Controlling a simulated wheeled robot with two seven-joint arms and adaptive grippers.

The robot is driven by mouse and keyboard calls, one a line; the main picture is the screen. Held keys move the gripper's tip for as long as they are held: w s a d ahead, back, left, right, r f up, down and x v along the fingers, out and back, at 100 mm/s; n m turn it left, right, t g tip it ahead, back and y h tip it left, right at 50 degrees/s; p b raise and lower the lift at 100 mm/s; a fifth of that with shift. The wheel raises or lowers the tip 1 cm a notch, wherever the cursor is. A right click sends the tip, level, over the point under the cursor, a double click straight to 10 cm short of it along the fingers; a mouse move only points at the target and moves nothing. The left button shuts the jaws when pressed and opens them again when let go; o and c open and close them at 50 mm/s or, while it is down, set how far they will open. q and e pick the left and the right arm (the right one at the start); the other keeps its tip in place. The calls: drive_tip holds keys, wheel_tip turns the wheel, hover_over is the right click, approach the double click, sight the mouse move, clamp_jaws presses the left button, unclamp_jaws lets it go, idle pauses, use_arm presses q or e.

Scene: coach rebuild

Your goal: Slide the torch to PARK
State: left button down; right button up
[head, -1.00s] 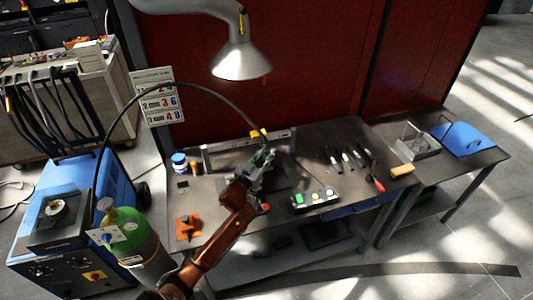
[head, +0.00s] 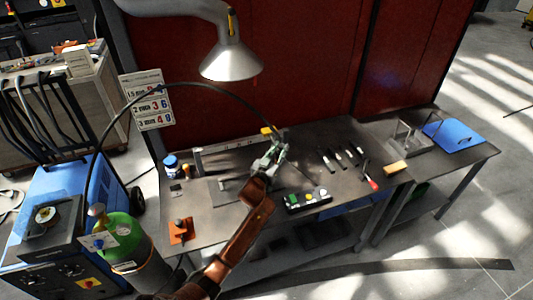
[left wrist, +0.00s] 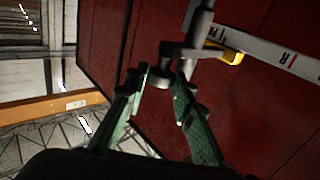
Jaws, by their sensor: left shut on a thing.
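The torch (left wrist: 165,75) shows in the left wrist view as a dark grey body with a side arm, between my green fingers. My left gripper (left wrist: 158,85) is shut on it. In the head view my left gripper (head: 272,150) is over the back of the bench, near the right part of the pale rail (head: 225,149). A yellow block (head: 267,130) sits at the rail beside the torch; it also shows in the left wrist view (left wrist: 228,52), against the marked strip (left wrist: 275,50). The strip's letters are only partly legible. My right gripper is out of view.
A black cable (head: 178,86) arches from the left to the torch. A button box (head: 308,200) and several hand tools (head: 340,158) lie right of my arm. A lamp-like hood (head: 231,62) hangs above. A green cylinder (head: 122,235) stands at front left.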

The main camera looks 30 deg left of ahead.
use_arm(q)
drive_tip(key=shift+w+d+f, duration=0.15)
drive_tip(key=shift+w+d, duration=0.15)
drive_tip(key=shift+w, duration=0.1)
drive_tip(key=shift+r, duration=0.2)
drive_tip(key=shift+d, duration=0.1)
drive_tip(key=c, duration=2)
unclamp_jaws()
drive_tip(key=shift+w, duration=0.1)
drive_tip(key=o, duration=0.3)
drive_tip(key=shift+w+d+f, duration=0.1)
drive_tip(key=shift+w+f, duration=0.05)
drive_tip(key=shift+w, duration=0.05)
drive_tip(key=shift+o, duration=0.2)
drive_tip(key=shift+s, duration=0.15)
drive_tip(key=shift+r, duration=0.2)
wheel_tip(320, 180, up, 10)
drive_tip(key=shift+f, duration=0.1)
